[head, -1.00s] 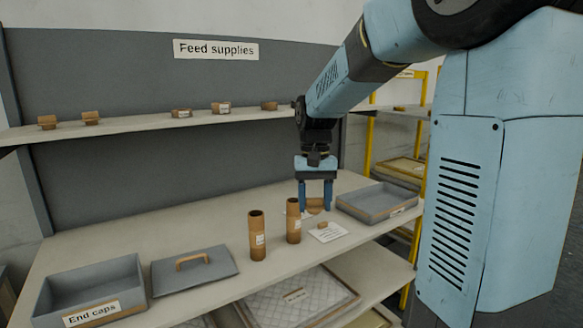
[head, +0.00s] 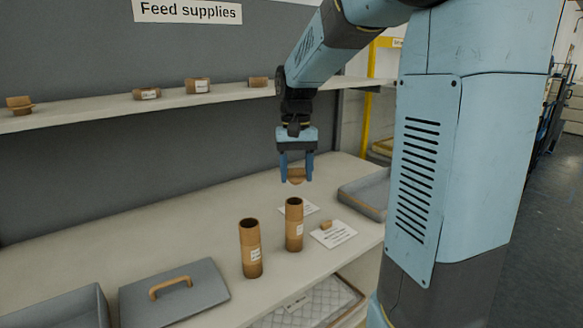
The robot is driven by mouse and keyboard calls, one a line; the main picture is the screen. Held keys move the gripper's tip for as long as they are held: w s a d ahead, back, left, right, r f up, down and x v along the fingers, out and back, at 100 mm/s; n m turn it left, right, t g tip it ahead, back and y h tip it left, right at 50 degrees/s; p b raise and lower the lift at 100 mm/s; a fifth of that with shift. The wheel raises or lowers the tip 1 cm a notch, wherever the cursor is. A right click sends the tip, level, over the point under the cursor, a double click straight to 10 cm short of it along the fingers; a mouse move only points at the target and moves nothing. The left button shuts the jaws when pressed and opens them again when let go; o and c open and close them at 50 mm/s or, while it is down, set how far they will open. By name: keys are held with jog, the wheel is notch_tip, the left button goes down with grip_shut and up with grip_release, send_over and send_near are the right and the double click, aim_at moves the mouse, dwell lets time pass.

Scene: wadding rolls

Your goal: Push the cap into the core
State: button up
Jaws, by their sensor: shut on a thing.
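My gripper (head: 296,178) is shut on a brown cap (head: 297,175), held between its two blue fingers. The cap is above the bench, just above and slightly behind the right-hand core in the picture. Two brown cardboard cores stand upright on the bench, each with a white label and an open dark top. One is the left core (head: 251,250), the other the right core (head: 294,226). I cannot tell the exact gap between the cap and the right core's top.
A small brown piece lies on a white card (head: 333,234) right of the cores. A grey tray (head: 365,195) stands at the right, a grey lid (head: 174,296) with a handle at the front left. Several brown pieces sit on the shelf (head: 120,112) above.

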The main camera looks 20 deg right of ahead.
aim_at(294, 183)
jog(key=shift+a+f, duration=0.15)
jog(key=shift+f, duration=0.95)
jog(key=shift+a+f, duration=0.1)
jog(key=shift+f, duration=1.5)
jog(key=shift+s+f, duration=0.2)
jog(key=shift+f, duration=0.35)
jog(key=o, duration=0.7)
jog(key=shift+o, duration=0.2)
jog(key=shift+w+d+r, duration=0.1)
jog(key=shift+w+r, duration=0.1)
jog(key=shift+r, duration=1.6)
jog(key=shift+w+r, duration=0.25)
jog(key=shift+r, duration=1.6)
jog(key=shift+w+d+r, duration=0.1)
jog(key=shift+w+r, duration=0.1)
jog(key=shift+r, duration=1.6)
